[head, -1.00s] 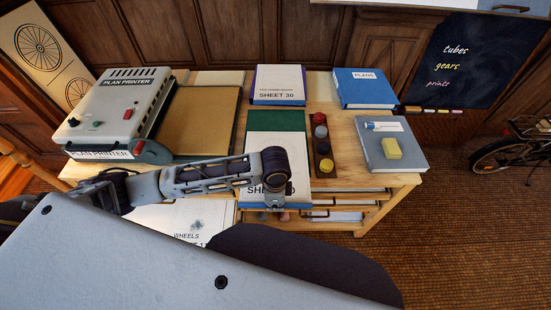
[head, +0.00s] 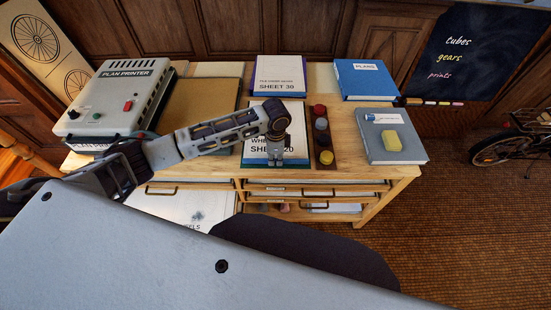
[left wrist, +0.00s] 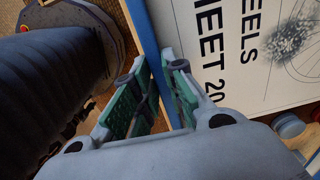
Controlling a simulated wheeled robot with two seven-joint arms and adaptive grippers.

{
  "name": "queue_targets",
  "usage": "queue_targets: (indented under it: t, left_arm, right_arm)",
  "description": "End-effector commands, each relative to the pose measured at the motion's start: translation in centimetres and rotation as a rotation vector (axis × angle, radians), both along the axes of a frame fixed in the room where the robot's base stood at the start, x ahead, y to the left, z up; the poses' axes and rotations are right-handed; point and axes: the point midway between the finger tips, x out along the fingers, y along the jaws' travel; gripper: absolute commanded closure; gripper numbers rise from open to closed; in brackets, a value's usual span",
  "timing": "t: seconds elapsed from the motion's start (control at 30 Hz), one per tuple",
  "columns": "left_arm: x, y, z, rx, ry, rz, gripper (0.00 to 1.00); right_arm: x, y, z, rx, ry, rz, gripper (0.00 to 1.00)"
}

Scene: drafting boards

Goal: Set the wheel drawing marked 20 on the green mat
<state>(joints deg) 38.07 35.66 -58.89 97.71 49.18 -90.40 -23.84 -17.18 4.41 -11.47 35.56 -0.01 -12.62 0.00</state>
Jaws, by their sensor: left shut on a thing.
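The wheel drawing marked 20 (head: 297,128) is a white sheet on a blue-edged board. In the head view it lies over the green mat (head: 297,165), which shows only as a thin strip at the front. I cannot tell whether the board touches the mat or is just above it. My left gripper (head: 274,161) is shut on the board's near edge. In the left wrist view, the green-padded fingers (left wrist: 155,72) pinch the blue edge of the drawing (left wrist: 235,60). My arm hides part of the sheet. My right gripper is not in view.
Sheet 30 (head: 280,78) lies behind. A dark strip of coloured knobs (head: 322,138) stands close on the right, then a grey book with a yellow block (head: 404,143). A blue plans binder (head: 366,80) is back right. The plan printer (head: 115,100) stands left.

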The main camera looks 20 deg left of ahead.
Motion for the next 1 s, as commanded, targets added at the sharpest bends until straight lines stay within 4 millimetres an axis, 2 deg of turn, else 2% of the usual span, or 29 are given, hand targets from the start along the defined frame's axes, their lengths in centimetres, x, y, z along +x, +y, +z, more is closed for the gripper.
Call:
queue_targets:
  t: [0.1, 0.53, 0.7, 1.0]
  left_arm:
    - [0.8, 0.2, 0.1, -0.001, 0.000, 0.001, 1.00]
    - [1.1, 0.3, 0.0, -0.001, 0.000, 0.001, 1.00]
    - [2.1, 0.6, 0.1, 0.000, -0.002, 0.002, 1.00]
    - [2.0, 0.6, -3.2, 0.000, -0.001, 0.000, 1.00]
  right_arm:
    - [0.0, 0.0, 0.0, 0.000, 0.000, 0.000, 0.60]
    - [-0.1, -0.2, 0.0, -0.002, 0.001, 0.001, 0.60]
    - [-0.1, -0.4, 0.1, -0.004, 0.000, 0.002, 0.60]
    - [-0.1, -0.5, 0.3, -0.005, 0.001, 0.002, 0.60]
